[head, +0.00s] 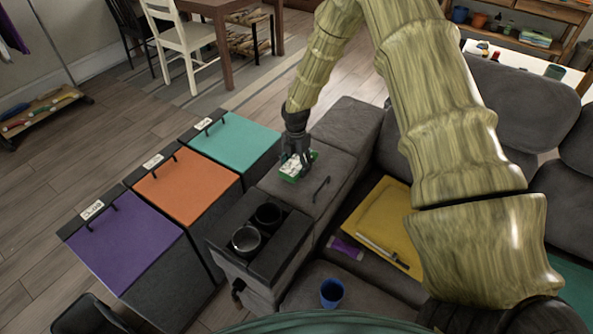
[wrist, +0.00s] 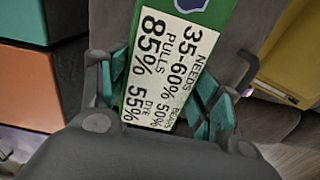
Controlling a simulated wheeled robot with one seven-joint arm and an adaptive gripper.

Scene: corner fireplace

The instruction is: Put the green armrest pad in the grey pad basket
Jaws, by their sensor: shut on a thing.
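A flat green pad (head: 289,176) with a white printed label is at the grey sofa armrest, in the middle of the head view. My gripper (head: 296,164) points down at it and is shut on it. In the wrist view the green pad (wrist: 172,60) sits between the two teal-lined fingers, its label facing the camera. I cannot tell whether it touches the armrest or is held just above it. I see nothing that is clearly the grey pad basket. A dark container (head: 88,314), partly cut off, is at the bottom left.
Three dark boxes with purple (head: 120,238), orange (head: 186,182) and teal (head: 238,141) labelled lids stand left of the armrest. A cup-holder console (head: 246,252) is in front. A yellow tray (head: 382,222) and a blue cup (head: 332,292) are on the sofa. Floor at left is open.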

